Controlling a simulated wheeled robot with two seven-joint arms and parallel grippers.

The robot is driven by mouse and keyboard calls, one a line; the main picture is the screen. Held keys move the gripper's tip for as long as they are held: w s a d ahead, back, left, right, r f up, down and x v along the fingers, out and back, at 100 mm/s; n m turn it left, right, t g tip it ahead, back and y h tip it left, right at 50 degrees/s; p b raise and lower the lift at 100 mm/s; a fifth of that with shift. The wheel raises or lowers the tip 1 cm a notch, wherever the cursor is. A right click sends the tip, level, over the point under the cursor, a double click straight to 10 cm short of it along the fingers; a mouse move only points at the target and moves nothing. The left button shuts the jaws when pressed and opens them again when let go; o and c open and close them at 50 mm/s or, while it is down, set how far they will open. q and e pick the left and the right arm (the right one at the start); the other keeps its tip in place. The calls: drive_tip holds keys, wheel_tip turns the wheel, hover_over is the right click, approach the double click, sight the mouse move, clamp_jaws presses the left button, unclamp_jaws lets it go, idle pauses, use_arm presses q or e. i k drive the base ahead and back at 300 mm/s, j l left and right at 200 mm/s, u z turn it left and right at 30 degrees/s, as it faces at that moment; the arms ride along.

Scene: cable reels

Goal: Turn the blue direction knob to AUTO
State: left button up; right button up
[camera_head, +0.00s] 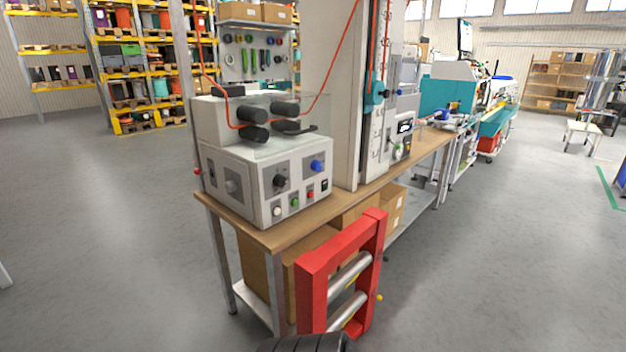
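The blue direction knob (317,166) is on the front panel of a white machine (237,165), at the upper right of that panel. The machine stands on the near end of a wooden workbench. The knob's pointer and its position labels are too small to read. Small white, green and red buttons and a black switch lie below the knobs. Neither of my grippers is in view.
A red frame with metal rollers (340,270) stands in front of the bench (265,236), at the bottom middle. A dark ribbed round object (303,343) shows at the bottom edge. Cardboard boxes fill the shelf under the bench.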

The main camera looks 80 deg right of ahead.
sight(316, 166)
drive_tip(key=z, duration=2.65)
